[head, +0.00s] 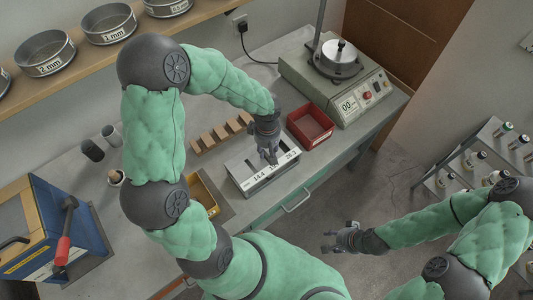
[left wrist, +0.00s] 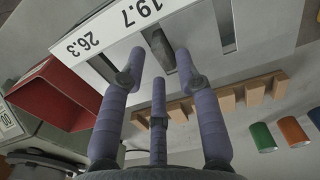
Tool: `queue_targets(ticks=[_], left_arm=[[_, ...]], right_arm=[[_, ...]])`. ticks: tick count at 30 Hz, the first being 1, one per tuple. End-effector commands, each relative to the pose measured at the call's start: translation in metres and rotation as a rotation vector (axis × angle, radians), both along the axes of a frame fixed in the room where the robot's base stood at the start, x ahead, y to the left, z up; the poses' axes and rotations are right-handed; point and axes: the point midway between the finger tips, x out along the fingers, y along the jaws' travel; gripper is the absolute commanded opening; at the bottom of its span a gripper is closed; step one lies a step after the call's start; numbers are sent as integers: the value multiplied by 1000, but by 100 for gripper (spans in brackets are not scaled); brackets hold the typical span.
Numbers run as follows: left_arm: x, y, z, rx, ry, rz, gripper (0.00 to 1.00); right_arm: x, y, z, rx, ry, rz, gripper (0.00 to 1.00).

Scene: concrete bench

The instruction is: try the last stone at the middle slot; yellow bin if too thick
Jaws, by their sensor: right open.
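The slotted gauge (head: 240,165) is a pale block labelled 14.4, a partly covered middle number and 26.3. In the left wrist view the gauge (left wrist: 100,33) shows 19.7 and 26.3. My left gripper (head: 270,155) points down over its middle slot; in the left wrist view its fingers (left wrist: 160,55) stand apart around that slot. The yellow bin (head: 221,208) is left of the gauge, partly hidden by my left arm. My right gripper (head: 342,240) is open and empty, off the bench.
A red bin (head: 310,124) stands right of the gauge, with a beige instrument (head: 340,90) behind it. A notched wooden rack (head: 222,135) lies behind the gauge. A blue box machine with a red-handled lever (head: 50,225) is at left. Shelved sieves (head: 45,53) line the back wall.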

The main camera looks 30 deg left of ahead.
Motion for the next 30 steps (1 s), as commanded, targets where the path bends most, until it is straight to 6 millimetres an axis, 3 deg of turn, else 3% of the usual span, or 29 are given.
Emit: queue_targets(ticks=[14,30], left_arm=[[1,0,8,1,-2,1,51],[0,0,102,0,-3,0,51]], right_arm=[[0,0,0,0,0,0,48],[0,0,0,0,0,0,48]])
